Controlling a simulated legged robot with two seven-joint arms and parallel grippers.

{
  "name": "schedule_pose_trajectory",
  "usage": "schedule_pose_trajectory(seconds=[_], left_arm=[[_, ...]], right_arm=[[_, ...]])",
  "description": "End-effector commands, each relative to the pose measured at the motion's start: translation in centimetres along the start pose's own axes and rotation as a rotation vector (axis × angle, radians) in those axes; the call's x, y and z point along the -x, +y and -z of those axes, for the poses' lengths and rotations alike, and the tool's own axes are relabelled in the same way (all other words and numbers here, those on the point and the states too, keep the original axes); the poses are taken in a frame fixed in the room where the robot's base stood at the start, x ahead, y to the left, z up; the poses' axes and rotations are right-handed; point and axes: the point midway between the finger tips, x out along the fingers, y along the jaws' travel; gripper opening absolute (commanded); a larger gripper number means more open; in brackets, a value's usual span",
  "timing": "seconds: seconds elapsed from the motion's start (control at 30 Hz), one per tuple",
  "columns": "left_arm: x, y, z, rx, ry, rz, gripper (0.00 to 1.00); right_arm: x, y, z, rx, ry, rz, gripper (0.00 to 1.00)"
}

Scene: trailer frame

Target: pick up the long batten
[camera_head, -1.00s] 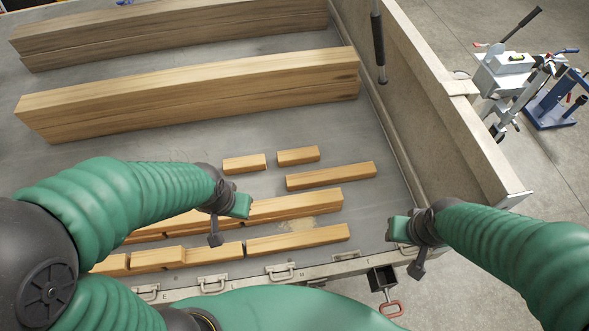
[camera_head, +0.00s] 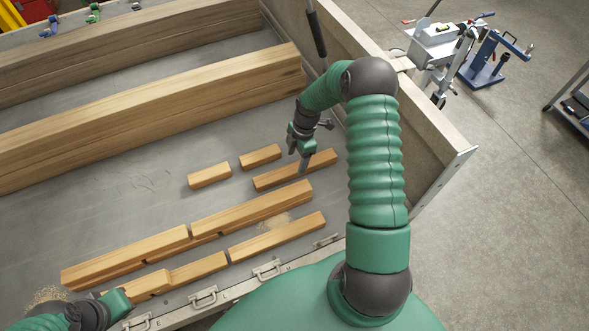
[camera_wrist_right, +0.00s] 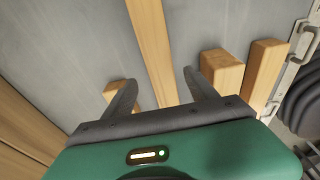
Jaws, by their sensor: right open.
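A wooden batten (camera_head: 278,178), longer than the two short blocks beside it, lies flat on the grey trailer bed. My right gripper (camera_head: 304,168) is over its middle-right part, pointing down. In the right wrist view the batten (camera_wrist_right: 152,50) runs between the two open fingers (camera_wrist_right: 160,88), with space on both sides; I cannot tell the exact height above it. The end of a short block (camera_wrist_right: 122,92) shows by the left finger. My left gripper (camera_head: 122,300) is at the lower left near the front row; its jaws are not clear.
Two short blocks (camera_head: 209,175) (camera_head: 260,157) lie just left of the batten. Rows of longer battens (camera_head: 255,207) (camera_head: 278,236) lie nearer the front rail. Large beams (camera_head: 150,105) lie behind. The trailer side wall (camera_head: 425,130) stands to the right, with a dark upright bar (camera_head: 317,35).

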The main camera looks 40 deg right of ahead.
Motion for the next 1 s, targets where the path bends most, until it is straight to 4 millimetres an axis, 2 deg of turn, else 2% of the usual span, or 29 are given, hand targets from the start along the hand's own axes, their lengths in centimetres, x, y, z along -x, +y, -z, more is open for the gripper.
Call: schedule_pose_trajectory(seconds=[0.2, 0.3, 0.53, 1.0], left_arm=[[0.4, 0.0, 0.1, 0.0, 0.0, 0.0, 0.0], [0.4, 0.0, 0.1, 0.0, 0.0, 0.0, 0.0], [0.4, 0.0, 0.1, 0.0, 0.0, 0.0, 0.0], [0.4, 0.0, 0.1, 0.0, 0.0, 0.0, 0.0]], right_arm=[[-4.0, -0.4, -0.1, -0.001, 0.001, 0.005, 0.66], [-5.2, -0.3, -0.2, -0.002, 0.0, 0.002, 0.66], [-5.5, -0.3, -0.2, -0.003, -0.001, 0.0, 0.66], [-5.5, -0.3, -0.2, -0.003, 0.0, 0.0, 0.06]])
